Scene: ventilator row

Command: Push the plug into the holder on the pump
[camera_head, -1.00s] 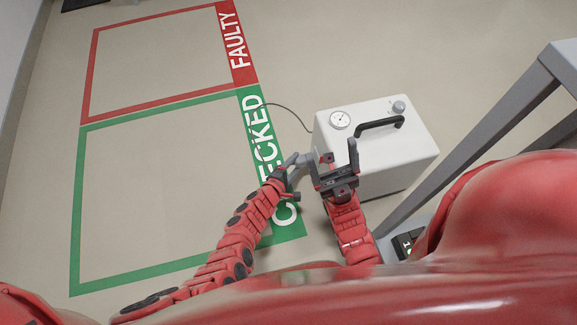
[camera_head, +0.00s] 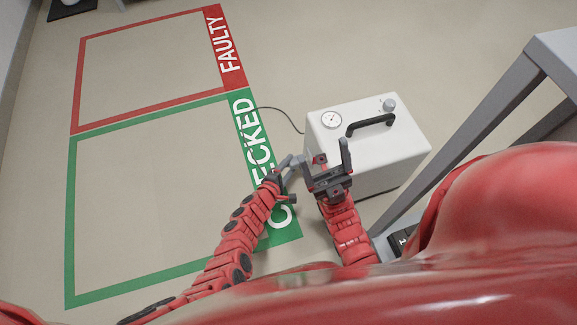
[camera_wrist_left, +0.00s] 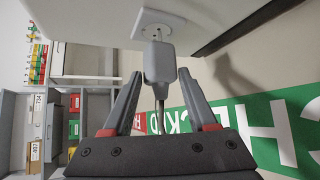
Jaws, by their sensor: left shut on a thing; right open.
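The white pump (camera_head: 365,140) stands on the floor, with a gauge, a knob and a black handle on top. My left gripper (camera_head: 292,163) is close to the pump's left side. In the head view the plug is too small to make out. My right gripper (camera_head: 328,160) is open and empty in front of the pump.
A green CHECKED frame (camera_head: 70,220) and a red FAULTY frame (camera_head: 78,85) are marked on the floor at left, both empty. A dark cable (camera_head: 285,113) runs behind the pump. A grey metal frame (camera_head: 480,130) stands at right. Shelves (camera_wrist_left: 85,75) show in the wrist view.

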